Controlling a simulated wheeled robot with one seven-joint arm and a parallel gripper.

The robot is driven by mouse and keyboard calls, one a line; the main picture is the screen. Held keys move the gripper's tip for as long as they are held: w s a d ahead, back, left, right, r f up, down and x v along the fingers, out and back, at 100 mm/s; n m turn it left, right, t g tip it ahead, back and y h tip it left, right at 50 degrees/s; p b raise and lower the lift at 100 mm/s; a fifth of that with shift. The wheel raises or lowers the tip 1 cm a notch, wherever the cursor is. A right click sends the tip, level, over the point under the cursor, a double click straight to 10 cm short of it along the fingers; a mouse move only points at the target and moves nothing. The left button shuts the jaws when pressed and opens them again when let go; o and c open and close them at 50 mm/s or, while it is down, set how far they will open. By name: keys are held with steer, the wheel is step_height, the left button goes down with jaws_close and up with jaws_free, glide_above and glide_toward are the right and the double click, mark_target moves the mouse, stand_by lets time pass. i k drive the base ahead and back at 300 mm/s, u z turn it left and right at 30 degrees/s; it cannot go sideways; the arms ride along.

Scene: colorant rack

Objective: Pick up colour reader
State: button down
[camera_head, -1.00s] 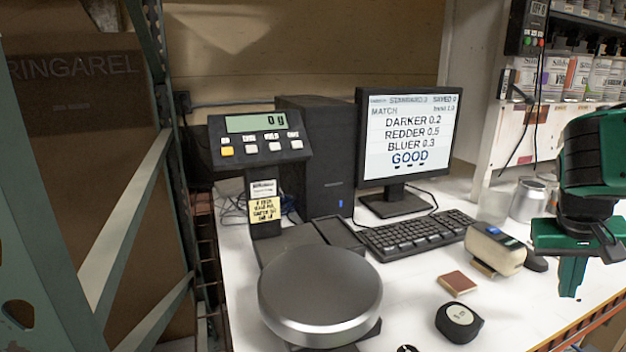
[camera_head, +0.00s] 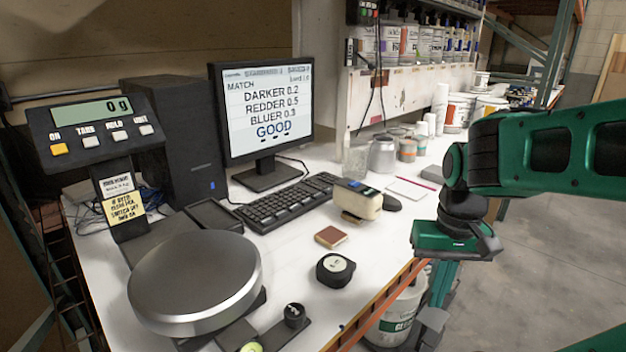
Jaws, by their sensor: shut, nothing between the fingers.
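The colour reader (camera_head: 357,200) is a small cream block with a dark top and a blue button. It stands on the white table, to the right of the keyboard, tilted slightly on a base. My gripper (camera_head: 434,322) hangs from the green arm at the right, in front of the table's orange front edge. It points down, shut and empty, well apart from the reader, to its right and nearer the camera. Its fingertips are small and partly hard to make out.
A scale (camera_head: 195,280) fills the left front. Jars (camera_head: 382,155) stand behind. A labelled bucket (camera_head: 398,318) is below the table edge.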

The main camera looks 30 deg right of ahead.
mark_target(364, 201)
steer(key=k, duration=1.2)
steer(key=z, duration=0.5)
steer(key=i, duration=1.65)
steer(key=u, duration=0.15)
